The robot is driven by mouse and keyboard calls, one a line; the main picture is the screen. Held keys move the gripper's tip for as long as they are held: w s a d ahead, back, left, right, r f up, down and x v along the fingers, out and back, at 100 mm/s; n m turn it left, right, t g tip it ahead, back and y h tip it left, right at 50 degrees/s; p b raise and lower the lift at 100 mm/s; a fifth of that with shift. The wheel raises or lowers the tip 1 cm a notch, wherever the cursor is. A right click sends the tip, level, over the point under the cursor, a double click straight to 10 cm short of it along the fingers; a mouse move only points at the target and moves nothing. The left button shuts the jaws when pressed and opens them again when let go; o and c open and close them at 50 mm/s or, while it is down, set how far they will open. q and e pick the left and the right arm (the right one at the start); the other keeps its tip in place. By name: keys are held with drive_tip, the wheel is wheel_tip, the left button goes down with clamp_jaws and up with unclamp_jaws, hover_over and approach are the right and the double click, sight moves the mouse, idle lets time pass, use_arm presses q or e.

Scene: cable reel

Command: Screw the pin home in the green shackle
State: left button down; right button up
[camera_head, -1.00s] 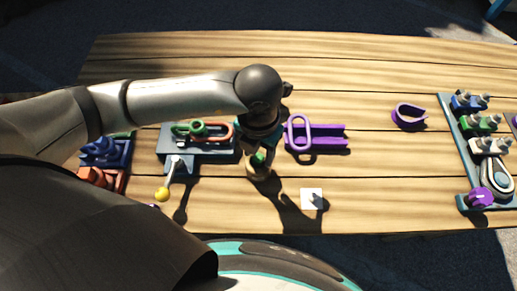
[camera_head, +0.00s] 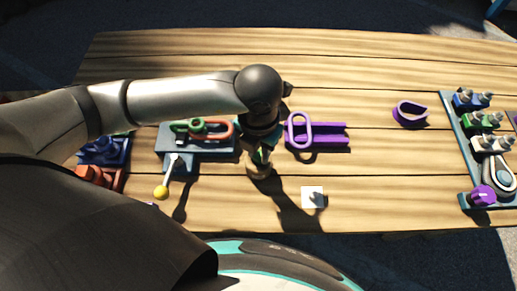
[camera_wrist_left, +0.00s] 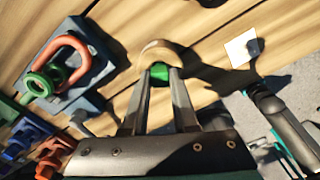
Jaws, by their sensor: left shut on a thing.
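My left gripper (camera_head: 260,160) is shut on a small green piece (camera_wrist_left: 160,71), which shows between its fingertips in the left wrist view (camera_wrist_left: 159,80). The fingers hide most of this piece, and I cannot tell whether it is the pin. A pale tan round thing (camera_wrist_left: 157,48) shows just beyond the fingertips; whether they touch it is unclear. Left of the gripper, a green ring-shaped piece (camera_head: 197,125) lies with an orange loop (camera_head: 219,132) on a blue-grey fixture (camera_head: 222,151). It also shows in the wrist view (camera_wrist_left: 37,85). My right gripper is not in view.
A lever with a yellow knob (camera_head: 161,193) sticks out in front of the fixture. A purple rail piece (camera_head: 330,141) lies close right of my gripper. A white square (camera_head: 306,197), a purple shackle (camera_head: 408,113) and a rack (camera_head: 466,150) stand farther right. The table back is clear.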

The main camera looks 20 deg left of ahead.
sight(259, 154)
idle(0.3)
use_arm(q)
drive_tip(key=shift+r+p, duration=2.5)
drive_tip(key=shift+r, duration=0.65)
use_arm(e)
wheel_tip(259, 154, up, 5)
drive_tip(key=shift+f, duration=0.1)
